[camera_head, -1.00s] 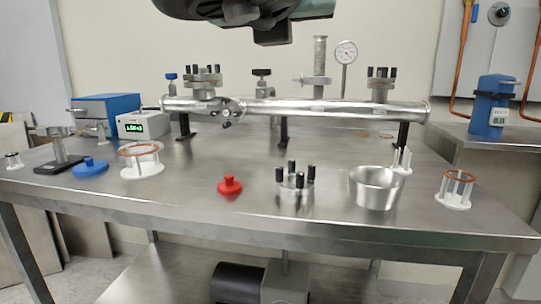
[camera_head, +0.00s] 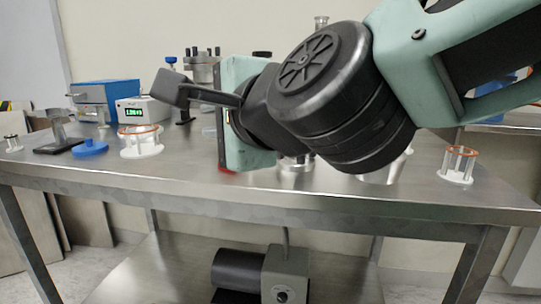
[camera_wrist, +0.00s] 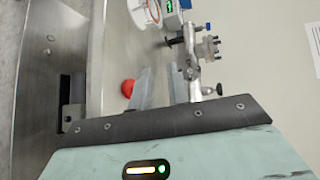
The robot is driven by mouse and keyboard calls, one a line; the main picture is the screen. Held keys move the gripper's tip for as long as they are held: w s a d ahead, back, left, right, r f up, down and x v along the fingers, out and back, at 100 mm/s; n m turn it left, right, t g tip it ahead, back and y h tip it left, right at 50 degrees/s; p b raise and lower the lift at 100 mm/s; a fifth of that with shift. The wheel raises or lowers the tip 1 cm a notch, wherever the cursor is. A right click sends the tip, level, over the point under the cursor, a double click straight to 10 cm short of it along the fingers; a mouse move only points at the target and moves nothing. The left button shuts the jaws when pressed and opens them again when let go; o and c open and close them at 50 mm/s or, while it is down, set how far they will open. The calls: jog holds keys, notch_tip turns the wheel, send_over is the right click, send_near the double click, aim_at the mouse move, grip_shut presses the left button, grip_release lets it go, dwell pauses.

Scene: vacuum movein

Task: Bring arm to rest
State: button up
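My arm fills the right and middle of the head view, above the table. My gripper's teal body (camera_head: 245,115) hangs upright over the table's middle, and its fingers are hidden there. In the wrist view my gripper (camera_wrist: 160,72) shows two grey fingers with a gap between them. Nothing is seen held between them.
A red knobbed part (camera_wrist: 128,88) lies near the fingers, with the metal pipe (camera_wrist: 188,42) beyond. My arm hides much of the pipe and the metal cup. White stands (camera_head: 140,142) (camera_head: 458,166) and a blue part (camera_head: 90,146) sit on the steel table (camera_head: 190,172). A pump (camera_head: 285,275) stands below.

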jog(key=s+d+f+n+g+h+b, duration=0.1)
jog(key=s+d+f+n+g, duration=0.2)
jog(key=f+n, duration=0.45)
jog(key=s+d+f+n+g+h+b, duration=0.1)
jog(key=s+d+f+n+g, duration=0.25)
jog(key=f, duration=0.65)
jog(key=s+d+f+n+g+h, duration=0.3)
jog(key=s+d+f+n, duration=0.15)
jog(key=d+f, duration=0.2)
jog(key=s+d+f+n+g+h, duration=0.3)
jog(key=s+d+f+n, duration=0.15)
jog(key=d, duration=0.35)
notch_tip(320, 180, up, 38)
jog(key=p, duration=3.7)
jog(key=shift+s+d+m+h, duration=0.25)
jog(key=shift+s+m+h, duration=0.05)
jog(key=shift+s, duration=0.15)
